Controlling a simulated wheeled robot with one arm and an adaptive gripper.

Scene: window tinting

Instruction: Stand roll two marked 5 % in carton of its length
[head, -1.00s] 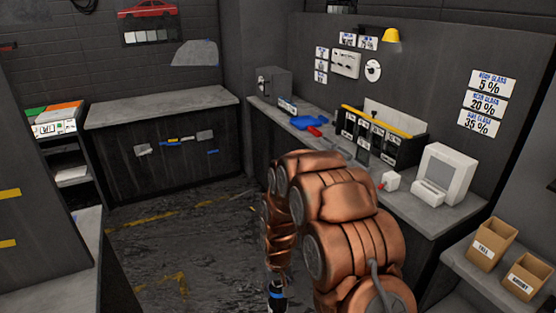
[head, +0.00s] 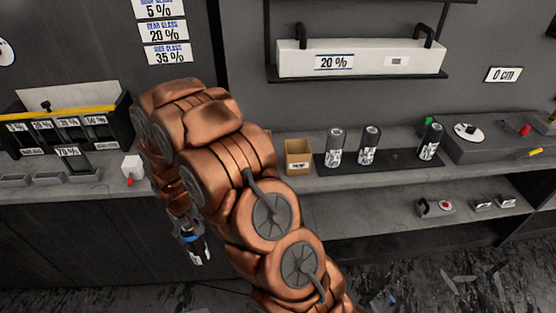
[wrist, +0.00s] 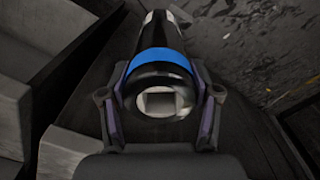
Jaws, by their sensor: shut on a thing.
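My gripper (head: 184,226) is shut on a dark roll (head: 196,249) with a blue band, hanging below my arm in front of the bench. In the wrist view the fingers (wrist: 160,100) grip the sides of the roll (wrist: 163,82) around its near end, which shows a square pale socket. No mark on the roll can be read. An open brown carton (head: 298,158) stands on the counter right of my arm, its small label blurred. A sliver of brown at my arm's edge may be a second carton, mostly hidden.
Several dark-and-grey cylinders (head: 369,146) stand on a dark mat right of the carton. A white box marked 20 % (head: 360,60) sits on a shelf above. A black rack (head: 68,125) stands on the left bench. A lower shelf (head: 400,210) holds small items.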

